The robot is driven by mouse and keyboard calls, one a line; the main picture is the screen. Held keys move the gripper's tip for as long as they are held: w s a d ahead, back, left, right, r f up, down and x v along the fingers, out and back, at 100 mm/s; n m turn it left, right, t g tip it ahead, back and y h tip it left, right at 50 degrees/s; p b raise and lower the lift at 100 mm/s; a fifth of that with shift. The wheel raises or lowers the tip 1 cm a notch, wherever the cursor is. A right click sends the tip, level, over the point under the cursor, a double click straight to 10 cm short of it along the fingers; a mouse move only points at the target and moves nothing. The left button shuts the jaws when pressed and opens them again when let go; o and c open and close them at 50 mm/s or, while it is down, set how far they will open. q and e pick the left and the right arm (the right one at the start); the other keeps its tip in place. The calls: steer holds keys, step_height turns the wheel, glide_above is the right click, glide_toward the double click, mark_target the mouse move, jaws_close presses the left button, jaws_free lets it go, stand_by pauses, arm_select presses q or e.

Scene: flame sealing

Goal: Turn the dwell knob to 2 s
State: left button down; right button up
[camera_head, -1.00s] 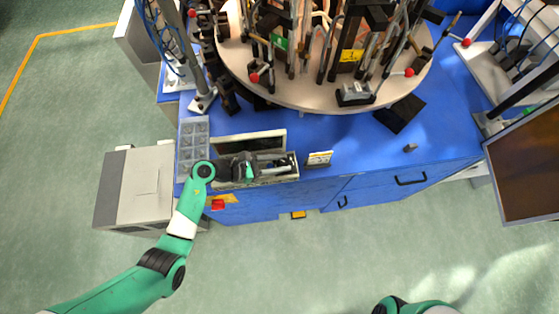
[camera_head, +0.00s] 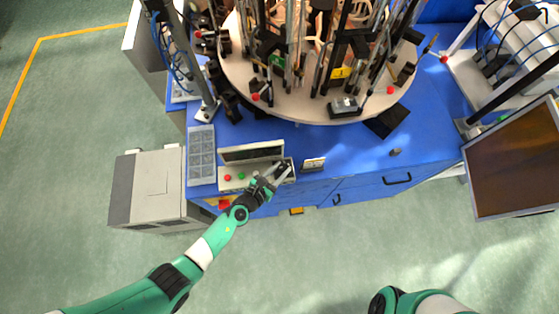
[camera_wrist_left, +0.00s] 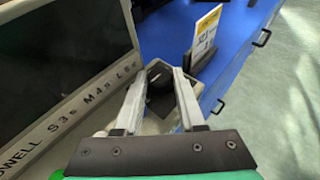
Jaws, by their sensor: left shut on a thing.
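The control box (camera_head: 232,186) stands at the front edge of the blue table, with a dark screen (camera_head: 250,153) behind its buttons. My left gripper (camera_head: 281,172) is at the right end of this box. In the left wrist view its two fingers (camera_wrist_left: 163,82) are closed on the dark dwell knob (camera_wrist_left: 158,80). The knob's pointer cannot be read. A label strip (camera_wrist_left: 80,100) beside the screen reads DWELL with second marks; "S 3s", "M 4s" and "L 5s" seem to show. My right gripper is out of view; only part of that arm shows at the bottom.
Red, green and yellow buttons (camera_head: 241,176) lie left of my left gripper. A small sign (camera_head: 313,164) stands just right of the box. A grey compartment tray (camera_head: 201,155) lies to its left. The round turntable (camera_head: 300,105) with tall fixtures is behind.

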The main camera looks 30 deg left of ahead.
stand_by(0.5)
arm_select(q)
steer(key=c, duration=0.8)
jaws_free()
steer(key=shift+s, duration=0.1)
steer(key=p+v, duration=0.5)
steer(key=v, duration=0.6)
steer(key=shift+s+d+r, duration=0.1)
steer(key=shift+s, duration=0.1)
